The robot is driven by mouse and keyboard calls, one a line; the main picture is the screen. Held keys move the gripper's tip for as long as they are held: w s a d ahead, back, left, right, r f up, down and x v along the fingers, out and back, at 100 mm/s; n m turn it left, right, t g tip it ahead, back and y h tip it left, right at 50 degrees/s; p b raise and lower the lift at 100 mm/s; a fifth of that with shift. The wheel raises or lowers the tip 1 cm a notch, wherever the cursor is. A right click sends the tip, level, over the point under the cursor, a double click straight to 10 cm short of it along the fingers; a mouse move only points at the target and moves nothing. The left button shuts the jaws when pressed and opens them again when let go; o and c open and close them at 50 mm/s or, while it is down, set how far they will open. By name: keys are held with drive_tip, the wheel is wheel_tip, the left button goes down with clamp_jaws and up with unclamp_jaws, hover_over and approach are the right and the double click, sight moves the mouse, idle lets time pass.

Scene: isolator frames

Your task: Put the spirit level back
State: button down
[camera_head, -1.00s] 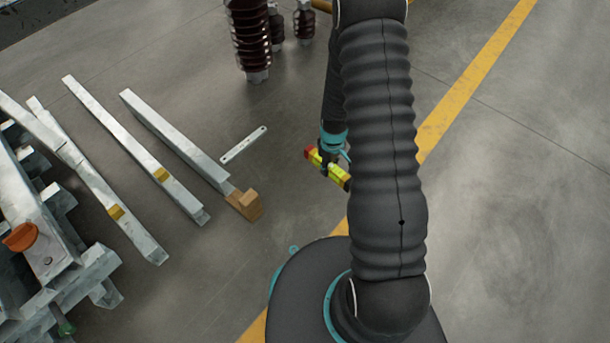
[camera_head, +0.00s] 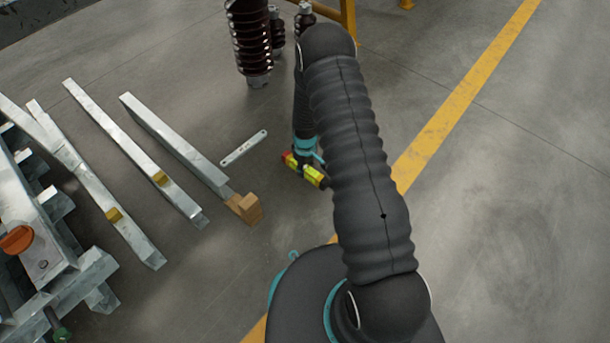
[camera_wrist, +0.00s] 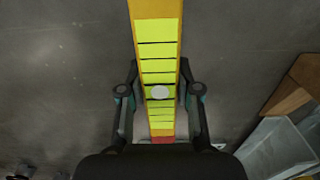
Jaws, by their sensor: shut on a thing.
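The spirit level (camera_head: 304,170) is a yellow bar with a red end, held in my gripper (camera_head: 308,168) in the head view. My gripper is shut on it and my arm hides part of it.
Grey steel bars (camera_head: 130,165) lie on the floor to the left, one by wooden blocks (camera_head: 245,207). A flat drilled plate (camera_head: 244,148) lies left of the level. Brown ribbed insulators (camera_head: 250,40) stand behind. Floor right of the yellow line is clear.

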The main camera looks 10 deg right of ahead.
drive_tip(key=shift+f, duration=1.95)
drive_tip(key=shift+f+b, duration=0.15)
drive_tip(key=shift+b, duration=0.25)
drive_tip(key=c, duration=0.8)
unclamp_jaws()
